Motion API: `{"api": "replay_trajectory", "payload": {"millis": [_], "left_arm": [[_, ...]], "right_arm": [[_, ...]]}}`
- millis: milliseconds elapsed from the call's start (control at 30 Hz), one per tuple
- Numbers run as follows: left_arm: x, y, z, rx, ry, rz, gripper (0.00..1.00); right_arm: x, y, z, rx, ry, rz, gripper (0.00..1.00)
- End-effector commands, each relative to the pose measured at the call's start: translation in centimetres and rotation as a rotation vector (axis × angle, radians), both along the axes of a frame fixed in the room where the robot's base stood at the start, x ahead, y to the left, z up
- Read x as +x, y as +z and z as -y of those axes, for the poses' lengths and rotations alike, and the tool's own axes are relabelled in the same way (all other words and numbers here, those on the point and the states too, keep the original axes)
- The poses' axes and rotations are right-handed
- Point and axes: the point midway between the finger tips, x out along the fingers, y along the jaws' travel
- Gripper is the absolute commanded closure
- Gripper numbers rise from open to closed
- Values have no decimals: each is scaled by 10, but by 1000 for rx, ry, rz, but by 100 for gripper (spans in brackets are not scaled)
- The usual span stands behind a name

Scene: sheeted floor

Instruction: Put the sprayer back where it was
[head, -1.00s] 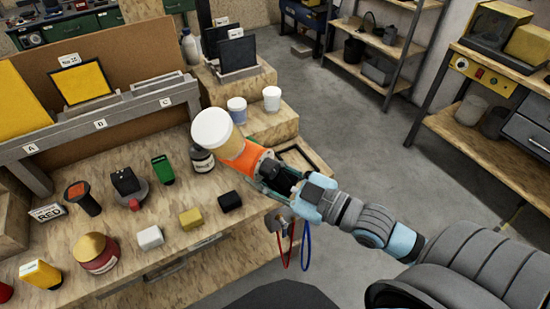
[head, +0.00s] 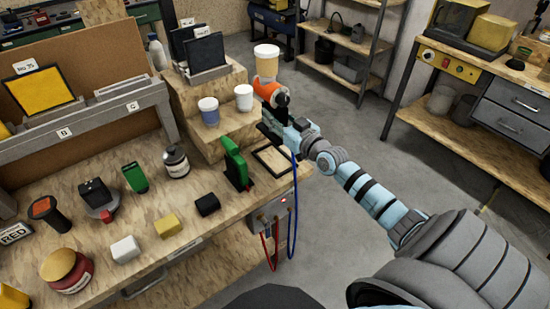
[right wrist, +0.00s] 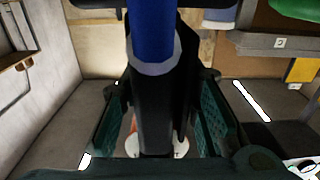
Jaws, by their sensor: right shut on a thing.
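The sprayer has an orange body (head: 268,88) and a tan cup with a white lid (head: 266,52). It is held up in the air beyond the bench's right corner, cup upward. My right gripper (head: 285,112) is shut on the sprayer's dark lower part. In the right wrist view a dark handle (right wrist: 155,105) with a blue part (right wrist: 152,30) above it sits between the fingers. A blue hose (head: 297,165) runs from the bench's front up towards the gripper. My left gripper is not in view.
A green upright object (head: 235,163) stands on the bench beside an empty dark-edged square (head: 272,160). Two lidded cups, a blue-bodied one (head: 209,111) and a white one (head: 243,97), stand on the wooden step.

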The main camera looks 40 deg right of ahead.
Motion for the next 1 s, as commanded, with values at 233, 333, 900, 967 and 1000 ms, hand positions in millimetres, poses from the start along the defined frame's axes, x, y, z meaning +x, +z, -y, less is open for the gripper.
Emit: {"api": "replay_trajectory", "payload": {"millis": [233, 333, 900, 967, 1000], "left_arm": [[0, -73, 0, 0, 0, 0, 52], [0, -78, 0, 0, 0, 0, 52], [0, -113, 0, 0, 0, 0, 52], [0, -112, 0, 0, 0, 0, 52], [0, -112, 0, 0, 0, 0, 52]], "right_arm": [[0, -75, 0, -2, 0, 5, 81], [0, -79, 0, -3, 0, 5, 81], [0, -118, 0, -2, 0, -1, 56], [0, -118, 0, -2, 0, -1, 51], [0, -118, 0, -2, 0, 0, 51]]}}
